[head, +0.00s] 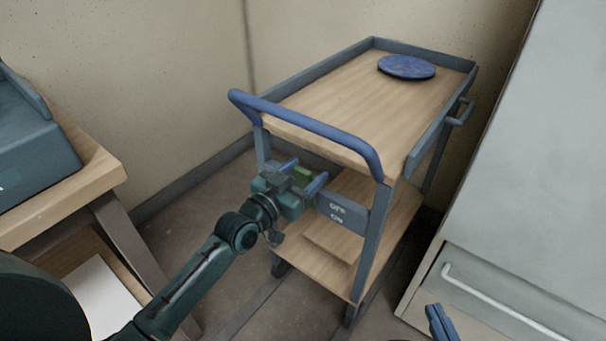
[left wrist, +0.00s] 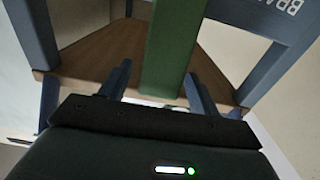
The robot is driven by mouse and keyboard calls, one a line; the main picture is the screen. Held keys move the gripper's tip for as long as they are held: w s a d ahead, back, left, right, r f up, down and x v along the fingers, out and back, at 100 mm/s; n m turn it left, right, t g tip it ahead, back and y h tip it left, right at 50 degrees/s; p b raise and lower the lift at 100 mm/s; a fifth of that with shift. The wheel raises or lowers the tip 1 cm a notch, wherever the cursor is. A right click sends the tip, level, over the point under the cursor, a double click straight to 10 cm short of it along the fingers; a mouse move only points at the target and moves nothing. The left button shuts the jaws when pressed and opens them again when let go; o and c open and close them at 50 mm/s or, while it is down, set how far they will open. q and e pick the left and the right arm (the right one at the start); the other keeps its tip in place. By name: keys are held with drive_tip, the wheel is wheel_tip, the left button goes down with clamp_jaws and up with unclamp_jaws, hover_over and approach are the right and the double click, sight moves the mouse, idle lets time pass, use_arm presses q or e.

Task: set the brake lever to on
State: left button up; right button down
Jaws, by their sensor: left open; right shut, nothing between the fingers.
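The brake lever is a green bar (left wrist: 170,45) in the left wrist view, standing between the fingers of my left gripper (left wrist: 159,88). In the head view only a small green part of the lever (head: 302,175) shows, as my left gripper (head: 304,178) covers most of it. My left gripper is open around the lever, and I cannot tell whether a finger touches it. A grey-blue brake plate (head: 350,219) on the trolley's end carries the words OFF above ON. The lever's setting cannot be read. My right gripper (head: 440,322) is shut and empty at the bottom right.
The trolley (head: 330,90) has a blue push handle (head: 310,122) above my left gripper and a blue disc (head: 406,67) on top. A wooden table (head: 85,190) stands at left. A grey cabinet (head: 520,170) with a bar handle (head: 500,310) stands at right.

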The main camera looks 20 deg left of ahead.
use_arm(q)
clamp_jaws()
idle(0.7)
